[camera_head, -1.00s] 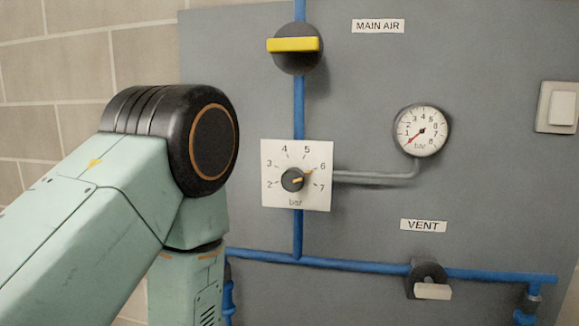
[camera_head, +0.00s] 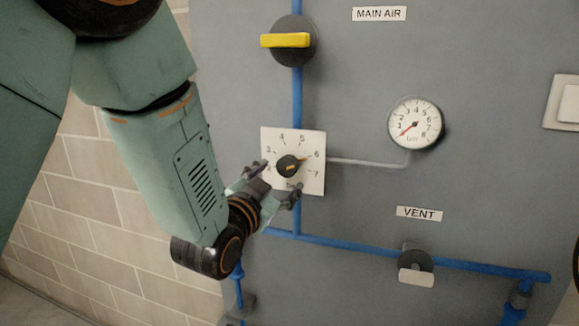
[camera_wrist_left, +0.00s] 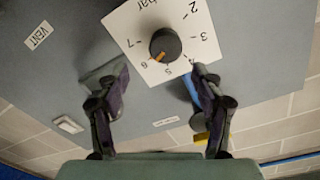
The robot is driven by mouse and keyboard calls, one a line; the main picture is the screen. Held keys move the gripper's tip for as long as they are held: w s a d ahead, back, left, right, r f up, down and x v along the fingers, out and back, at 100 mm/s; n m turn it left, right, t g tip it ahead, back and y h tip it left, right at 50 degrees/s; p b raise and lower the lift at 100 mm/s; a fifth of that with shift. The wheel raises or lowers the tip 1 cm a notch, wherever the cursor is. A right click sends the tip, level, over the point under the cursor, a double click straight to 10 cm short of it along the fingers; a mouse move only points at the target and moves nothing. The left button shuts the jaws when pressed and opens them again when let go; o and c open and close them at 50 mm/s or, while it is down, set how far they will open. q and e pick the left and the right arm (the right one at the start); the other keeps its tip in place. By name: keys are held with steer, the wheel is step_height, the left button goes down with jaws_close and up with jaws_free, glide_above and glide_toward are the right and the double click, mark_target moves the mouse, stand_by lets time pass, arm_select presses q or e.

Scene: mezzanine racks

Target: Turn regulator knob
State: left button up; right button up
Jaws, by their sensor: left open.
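The regulator knob (camera_head: 290,167) is black with an orange pointer. It sits on a white square dial plate (camera_head: 311,146) marked in bar, and its pointer is toward 6. My left gripper (camera_head: 277,179) is open at the plate's lower left, its fingers spread and apart from the knob. In the left wrist view the knob (camera_wrist_left: 165,45) lies just beyond and between the open fingertips (camera_wrist_left: 157,72). No contact is visible. My right gripper is not in view.
The yellow-handled main air valve (camera_head: 286,40) is above the plate. A gauge (camera_head: 415,123) is to the right, its red needle near 1. The vent valve (camera_head: 416,267) is lower right, and a blue pipe (camera_head: 340,246) runs across below. The panel between is clear.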

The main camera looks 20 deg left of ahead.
mark_target(285, 169)
arm_select(q)
steer(key=w, duration=0.1)
steer(key=w+a, duration=0.1)
steer(key=w, duration=0.2)
steer(key=shift+w+a+f+p, duration=0.1)
steer(key=shift+a+p, duration=0.15)
steer(key=shift+p, duration=0.15)
steer(key=w, duration=0.1)
steer(key=w+d, duration=0.1)
steer(key=w, duration=0.1)
steer(key=shift+w+d, duration=0.25)
steer(key=shift+d, duration=0.1)
steer(key=shift+a, duration=0.55)
steer(key=shift+w+d, duration=0.1)
steer(key=shift+d, duration=0.35)
steer(key=c, duration=0.4)
steer(key=shift+a, duration=0.3)
steer(key=c, duration=0.5)
steer(key=shift+d+f, duration=0.1)
steer(key=shift+c, duration=1.4)
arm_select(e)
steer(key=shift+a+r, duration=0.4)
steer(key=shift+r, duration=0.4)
